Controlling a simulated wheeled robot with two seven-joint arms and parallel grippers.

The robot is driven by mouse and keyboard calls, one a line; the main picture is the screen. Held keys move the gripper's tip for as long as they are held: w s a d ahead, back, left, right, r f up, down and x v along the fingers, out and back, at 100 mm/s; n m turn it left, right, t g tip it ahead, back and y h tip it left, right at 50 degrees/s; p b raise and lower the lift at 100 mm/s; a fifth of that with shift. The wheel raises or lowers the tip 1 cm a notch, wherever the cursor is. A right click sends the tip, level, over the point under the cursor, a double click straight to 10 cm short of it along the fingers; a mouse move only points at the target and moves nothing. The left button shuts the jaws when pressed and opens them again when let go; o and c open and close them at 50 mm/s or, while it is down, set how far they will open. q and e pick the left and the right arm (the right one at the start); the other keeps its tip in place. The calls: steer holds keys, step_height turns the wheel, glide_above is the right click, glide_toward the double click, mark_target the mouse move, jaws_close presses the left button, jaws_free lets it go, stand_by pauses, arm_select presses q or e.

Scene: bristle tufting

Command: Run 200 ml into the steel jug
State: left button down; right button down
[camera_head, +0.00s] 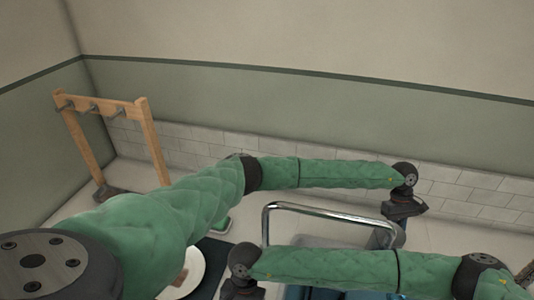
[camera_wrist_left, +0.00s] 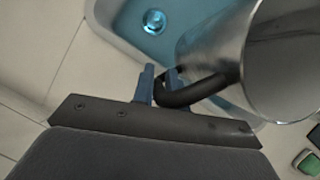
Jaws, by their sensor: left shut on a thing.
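In the left wrist view, the steel jug (camera_wrist_left: 292,60) is a shiny cylinder at the upper right with a black curved handle (camera_wrist_left: 195,90). My left gripper (camera_wrist_left: 163,84) has its blue fingers shut on that handle. The jug is tilted in this view, over or beside the blue sink basin (camera_wrist_left: 195,22); its inside is hidden. In the head view my left gripper (camera_head: 400,222) is at the right, beyond the chrome tube (camera_head: 325,211), which looks like a tap spout. My right gripper (camera_head: 240,290) is at the bottom edge, its fingers cut off. I cannot see water running.
A wooden rack with pegs (camera_head: 100,103) stands at the back left. A white plate (camera_head: 192,275) sits on a dark mat (camera_head: 212,255). A green item (camera_wrist_left: 308,163) lies at the wrist view's lower right. My arms cross the counter and hide much of it.

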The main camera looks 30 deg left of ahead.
steer(key=shift+r, duration=0.1)
stand_by(0.3)
steer(key=c, duration=1.4)
jaws_free()
steer(key=shift+o, duration=0.2)
steer(key=shift+v, duration=3.75)
steer(key=shift+w+d, duration=0.1)
